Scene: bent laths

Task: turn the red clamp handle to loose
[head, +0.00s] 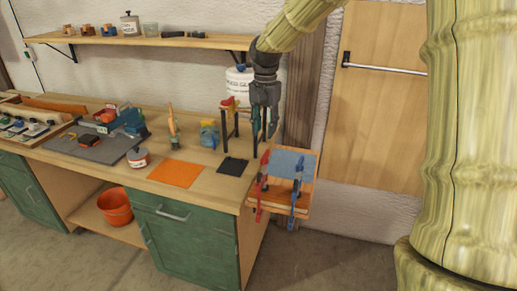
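A red clamp (261,194) stands upright at the left side of a small wooden platform at the bench's right end. Its handle is too small for me to tell how it is turned. A blue clamp (296,194) stands to its right. A blue-grey panel (287,163) lies on the platform behind and between them. My gripper (264,137) points down above and behind the red clamp, apart from it. Its dark fingers look spread with a gap between them, and nothing shows in them.
The workbench (205,183) bears an orange sheet (176,173), a black pad (233,166), a small labelled jar (138,157) and a blue-and-yellow item (209,134). A white container (239,82) stands behind my gripper. A shelf (145,41) runs above. Floor before the platform is clear.

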